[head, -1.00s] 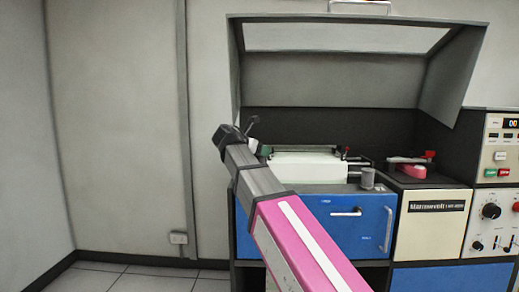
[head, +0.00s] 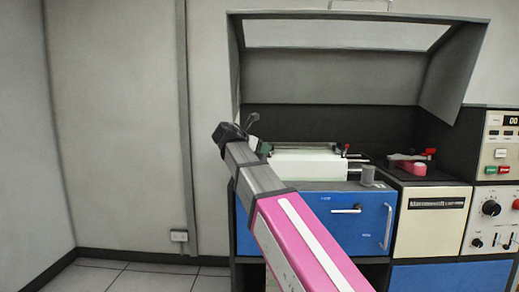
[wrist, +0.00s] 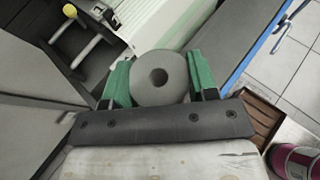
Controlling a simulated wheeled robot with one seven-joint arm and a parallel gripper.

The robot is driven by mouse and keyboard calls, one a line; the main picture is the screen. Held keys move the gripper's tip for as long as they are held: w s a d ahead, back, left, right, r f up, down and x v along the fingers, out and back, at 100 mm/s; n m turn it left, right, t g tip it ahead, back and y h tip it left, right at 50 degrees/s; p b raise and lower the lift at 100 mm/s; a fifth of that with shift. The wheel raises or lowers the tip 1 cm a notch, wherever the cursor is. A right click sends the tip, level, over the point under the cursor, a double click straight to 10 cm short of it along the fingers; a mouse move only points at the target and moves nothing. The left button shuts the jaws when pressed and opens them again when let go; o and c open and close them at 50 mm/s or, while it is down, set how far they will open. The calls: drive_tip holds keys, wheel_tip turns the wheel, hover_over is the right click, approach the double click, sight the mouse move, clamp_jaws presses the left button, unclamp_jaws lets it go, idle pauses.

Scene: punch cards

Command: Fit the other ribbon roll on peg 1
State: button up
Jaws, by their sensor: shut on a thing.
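My gripper (wrist: 160,84) shows in the wrist view with its two green fingers shut on a grey ribbon roll (wrist: 143,88). The roll's dark centre hole faces the camera. Two pale pegs, an upper one (wrist: 101,14) and a lower one (wrist: 87,52), stick out from the machine at the upper left of the wrist view. The roll is apart from both. I cannot tell which is peg 1. In the head view my arm crosses the picture, and the gripper is not clearly visible there.
A green and white printer unit (head: 308,166) sits on the blue cabinet (head: 330,215) under a grey hood. A cream panel (head: 432,225) is to the right. A yellow knob (wrist: 70,11) is near the pegs.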

drive_tip(key=shift+f, duration=4.1)
idle(2.0)
drive_tip(key=o, duration=1.1)
